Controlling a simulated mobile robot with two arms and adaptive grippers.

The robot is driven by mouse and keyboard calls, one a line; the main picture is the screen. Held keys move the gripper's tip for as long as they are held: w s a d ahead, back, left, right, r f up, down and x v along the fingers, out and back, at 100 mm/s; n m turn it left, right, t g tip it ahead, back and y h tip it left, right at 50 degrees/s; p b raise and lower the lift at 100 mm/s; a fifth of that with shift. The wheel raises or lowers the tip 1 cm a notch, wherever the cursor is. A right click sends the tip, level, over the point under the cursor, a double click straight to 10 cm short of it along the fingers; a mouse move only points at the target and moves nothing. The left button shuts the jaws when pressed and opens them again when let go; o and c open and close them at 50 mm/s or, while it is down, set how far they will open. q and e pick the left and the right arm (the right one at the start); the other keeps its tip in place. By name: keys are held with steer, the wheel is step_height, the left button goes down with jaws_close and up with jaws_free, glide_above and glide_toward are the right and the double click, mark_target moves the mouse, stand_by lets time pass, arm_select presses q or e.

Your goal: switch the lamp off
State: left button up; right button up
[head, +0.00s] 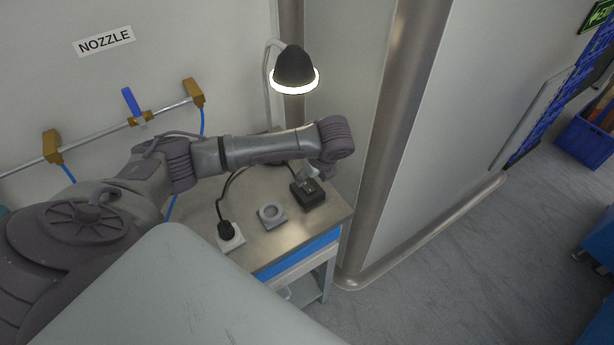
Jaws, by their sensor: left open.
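The desk lamp (294,68) has a black shade, and its lower rim glows bright white, so it is lit. A small dark box (313,197) sits at the right end of the metal bench top. My left gripper (309,181) is open and points down just over this box; I cannot tell whether it touches it. A black plug (226,230) sits on a white socket block (236,243) at the bench's front left, with a black cable running back. My right gripper is out of view.
A wall pipe with a blue-handled valve (132,104) is behind my arm. A metal-edged wall column (386,150) stands close on the right. Open floor (450,270) lies beyond.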

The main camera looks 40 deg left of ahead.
mark_target(307, 186)
arm_select(q)
steer(key=x, duration=0.3)
steer(key=shift+a+f, duration=0.15)
steer(key=shift+f, duration=0.2)
steer(key=shift+w+a+f, duration=0.15)
steer(key=shift+f, duration=0.25)
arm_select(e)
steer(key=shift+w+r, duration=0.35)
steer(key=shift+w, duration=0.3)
